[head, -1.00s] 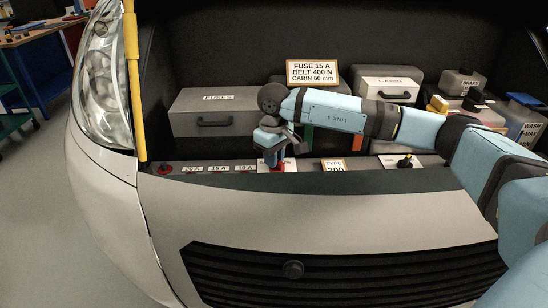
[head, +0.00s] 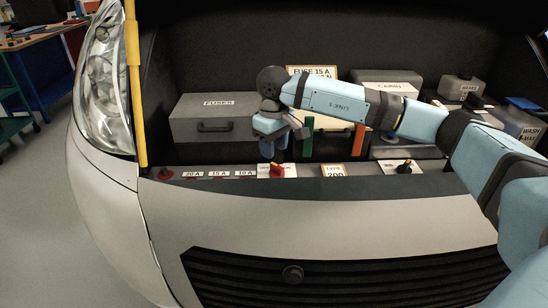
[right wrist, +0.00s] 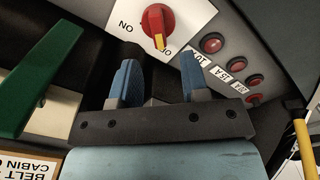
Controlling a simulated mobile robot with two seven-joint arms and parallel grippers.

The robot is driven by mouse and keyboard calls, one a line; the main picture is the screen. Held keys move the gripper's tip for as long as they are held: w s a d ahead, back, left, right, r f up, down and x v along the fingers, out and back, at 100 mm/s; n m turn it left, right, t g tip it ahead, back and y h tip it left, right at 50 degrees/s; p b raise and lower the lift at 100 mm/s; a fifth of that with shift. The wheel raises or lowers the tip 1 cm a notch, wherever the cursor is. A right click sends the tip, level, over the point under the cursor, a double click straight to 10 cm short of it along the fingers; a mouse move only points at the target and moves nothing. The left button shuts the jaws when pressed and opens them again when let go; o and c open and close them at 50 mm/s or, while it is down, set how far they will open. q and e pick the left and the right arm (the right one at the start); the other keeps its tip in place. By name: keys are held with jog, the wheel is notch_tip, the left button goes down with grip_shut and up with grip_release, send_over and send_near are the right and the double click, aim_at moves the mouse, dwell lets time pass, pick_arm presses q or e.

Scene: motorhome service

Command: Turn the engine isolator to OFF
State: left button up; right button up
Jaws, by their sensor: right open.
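The engine isolator is a red rotary knob (head: 277,170) on a white plate (head: 290,173) on the front ledge of the engine bay. My left gripper is not in view.
Red buttons (right wrist: 212,43) with amp labels sit beside the plate. A grey fuse box (head: 215,118) stands behind the ledge on the left. A green lever (right wrist: 42,78) is close to the gripper. A yellow prop rod (head: 134,80) stands at the left edge.

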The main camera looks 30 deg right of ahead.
aim_at(274, 164)
pick_arm(q)
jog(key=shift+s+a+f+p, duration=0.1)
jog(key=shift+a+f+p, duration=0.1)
jog(key=shift+p, duration=0.2)
pick_arm(e)
notch_tip(274, 164, up, 8)
jog(key=shift+r, duration=0.25)
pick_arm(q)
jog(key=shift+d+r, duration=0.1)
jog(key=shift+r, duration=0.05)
